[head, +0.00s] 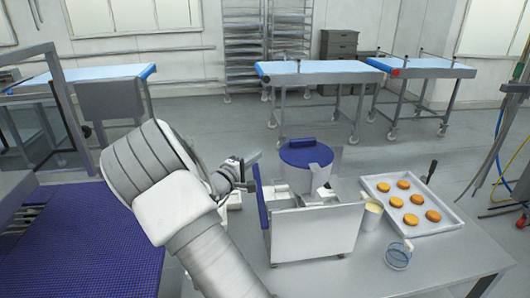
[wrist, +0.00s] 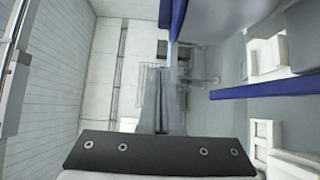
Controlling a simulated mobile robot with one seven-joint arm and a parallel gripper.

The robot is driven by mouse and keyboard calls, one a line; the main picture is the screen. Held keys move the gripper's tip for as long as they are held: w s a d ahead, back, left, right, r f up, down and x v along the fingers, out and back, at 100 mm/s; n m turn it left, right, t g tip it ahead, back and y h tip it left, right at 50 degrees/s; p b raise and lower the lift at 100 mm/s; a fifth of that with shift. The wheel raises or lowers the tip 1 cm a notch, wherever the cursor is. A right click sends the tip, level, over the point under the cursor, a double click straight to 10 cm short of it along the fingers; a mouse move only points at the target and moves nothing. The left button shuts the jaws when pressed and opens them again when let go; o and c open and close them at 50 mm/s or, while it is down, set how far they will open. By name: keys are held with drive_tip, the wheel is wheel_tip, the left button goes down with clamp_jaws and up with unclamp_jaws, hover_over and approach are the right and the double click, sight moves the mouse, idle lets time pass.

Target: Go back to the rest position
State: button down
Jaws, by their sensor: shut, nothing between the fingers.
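My gripper (head: 250,160) is at the end of my arm, which reaches up and across the left middle of the head view. It is in the air just left of the blue-lidded pot (head: 306,153), and I see nothing held in it. In the wrist view the gripper's fingers (wrist: 165,100) are together beyond a dark bar with screws. Blue edges and white blocks show close by on the right of that view. Whether the gripper touches the machine beside it is hard to tell.
A white machine box (head: 315,232) with a blue side panel stands on the steel table. Right of it are a cream-filled cup (head: 371,213), a clear jar (head: 398,256) and a tray (head: 447,222) of several golden rounds. A blue mesh belt (head: 90,240) lies left.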

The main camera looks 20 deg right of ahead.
drive_tip(key=s+a+r+m+t+y, duration=0.1)
drive_tip(key=s+a+r+m+y, duration=0.1)
drive_tip(key=s+a+r+y, duration=0.45)
drive_tip(key=s+a+r+m+y, duration=0.1)
drive_tip(key=s+a+r+y, duration=0.25)
drive_tip(key=a+y, duration=0.55)
drive_tip(key=s+f+m+g, duration=0.1)
drive_tip(key=s+m+g, duration=0.2)
drive_tip(key=s, duration=2.4)
drive_tip(key=shift+s+f+m+g, duration=0.3)
drive_tip(key=shift+f+g, duration=0.1)
drive_tip(key=shift+g, duration=0.7)
drive_tip(key=shift+h, duration=0.25)
